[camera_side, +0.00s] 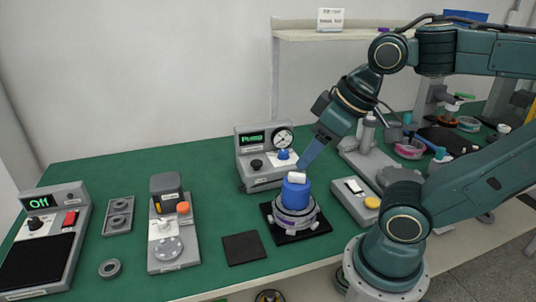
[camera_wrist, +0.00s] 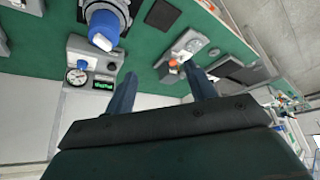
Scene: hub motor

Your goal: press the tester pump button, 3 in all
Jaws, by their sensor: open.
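The tester (camera_side: 262,170) is a grey box with a green-lit display, a round dial gauge (camera_side: 284,138), a black knob and a blue button (camera_side: 283,154). It stands at the back of the green bench. In the wrist view the tester (camera_wrist: 92,55) is at upper left, beyond the left finger, with its gauge and display showing. My gripper (camera_side: 304,160) points down to the left, in front of and just right of the tester. In the wrist view my gripper (camera_wrist: 163,84) has its two fingers apart with nothing between them. I cannot see it touching the button.
A motor hub with a blue cylinder (camera_side: 295,195) and white cap stands on a black pad (camera_side: 272,226), close under my gripper. A grey unit with an orange knob (camera_side: 183,208) is to the left.

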